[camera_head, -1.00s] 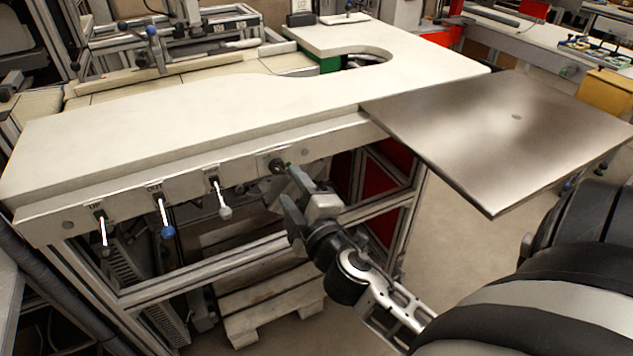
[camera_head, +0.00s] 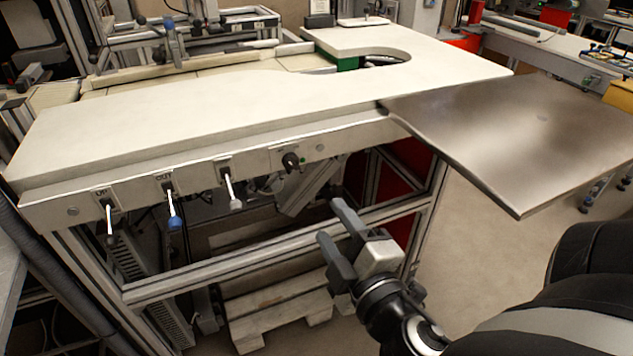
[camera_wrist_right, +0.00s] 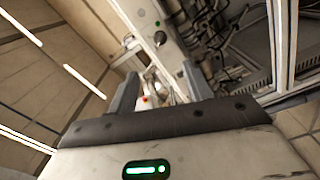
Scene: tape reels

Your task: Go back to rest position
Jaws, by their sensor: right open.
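My right gripper (camera_head: 337,232) is open and empty in the head view. It hangs in free air in front of the workbench, below the black knob (camera_head: 291,161) on the bench's front panel and apart from it. In the right wrist view, its two grey fingers (camera_wrist_right: 155,85) stand apart with nothing between them. My left gripper is not in view.
The cream workbench top (camera_head: 230,105) fills the middle. Levers with a blue tip (camera_head: 175,222) and a white tip (camera_head: 236,204) hang from its front panel. A metal plate (camera_head: 520,140) juts out at the right. A pallet (camera_head: 280,312) lies underneath.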

